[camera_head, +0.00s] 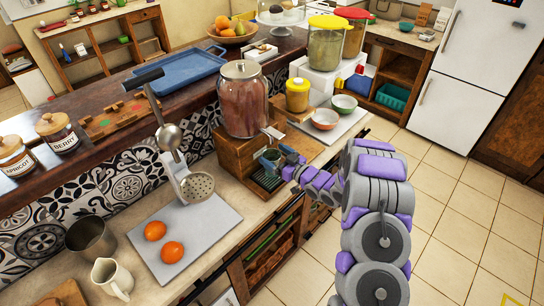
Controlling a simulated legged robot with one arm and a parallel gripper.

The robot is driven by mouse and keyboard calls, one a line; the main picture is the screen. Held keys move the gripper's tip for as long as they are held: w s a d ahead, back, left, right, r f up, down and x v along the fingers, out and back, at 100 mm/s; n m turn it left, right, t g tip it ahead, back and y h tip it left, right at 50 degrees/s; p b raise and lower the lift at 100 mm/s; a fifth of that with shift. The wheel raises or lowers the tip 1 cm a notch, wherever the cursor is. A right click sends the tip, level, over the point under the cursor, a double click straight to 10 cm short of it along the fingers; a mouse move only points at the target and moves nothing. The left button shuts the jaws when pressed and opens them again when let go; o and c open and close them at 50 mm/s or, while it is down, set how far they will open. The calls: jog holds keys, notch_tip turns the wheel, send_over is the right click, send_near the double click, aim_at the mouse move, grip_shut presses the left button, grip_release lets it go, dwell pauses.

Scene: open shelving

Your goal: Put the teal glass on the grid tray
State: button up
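The teal glass (270,158) is small and dark in this view, below the spigot of the large drink dispenser. The dark grid tray (267,181) lies at the front of the wooden dispenser stand. The glass is over the rear part of the tray; I cannot tell whether its base touches it. My gripper (284,153) reaches in from the right, with its tip right at the glass. The fingers are too small and partly hidden to show whether they grip the glass.
The glass dispenser (242,100) with reddish drink stands just behind on its wooden stand (231,157). A metal juicer (190,180) and two oranges (164,241) are to the left. Bowls (325,119) sit to the right. Open floor (455,200) lies right of the counter.

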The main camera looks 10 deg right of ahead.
jog(key=shift+o, duration=0.3)
jog(key=a, duration=0.3)
jog(key=shift+r, duration=0.15)
jog(key=shift+s, duration=0.25)
jog(key=s+d, duration=0.4)
jog(key=d, duration=0.1)
jog(key=s+d+p, duration=0.1)
jog(key=s+d, duration=0.1)
jog(key=shift+d, duration=0.2)
jog(key=s+d+r+g+h, duration=0.1)
jog(key=d+r+g+h, duration=0.25)
jog(key=d+h, duration=0.35)
jog(key=s+d+r+m+g+h, duration=0.35)
jog(key=s+r+h, duration=0.35)
jog(key=s, duration=0.4)
jog(key=s+a+r+m+g+y, duration=0.1)
jog(key=s+a, duration=0.4)
jog(key=s, duration=0.6)
jog(key=s+a+r+m+g+y, duration=0.1)
jog(key=s+a+r+g, duration=0.3)
jog(key=s, duration=0.7)
jog(key=s+a+r+m+g+y, duration=0.1)
jog(key=s+a+g, duration=0.3)
jog(key=s+a, duration=0.4)
jog(key=s+r, duration=0.1)
jog(key=s, duration=0.3)
jog(key=shift+r+p, duration=0.3)
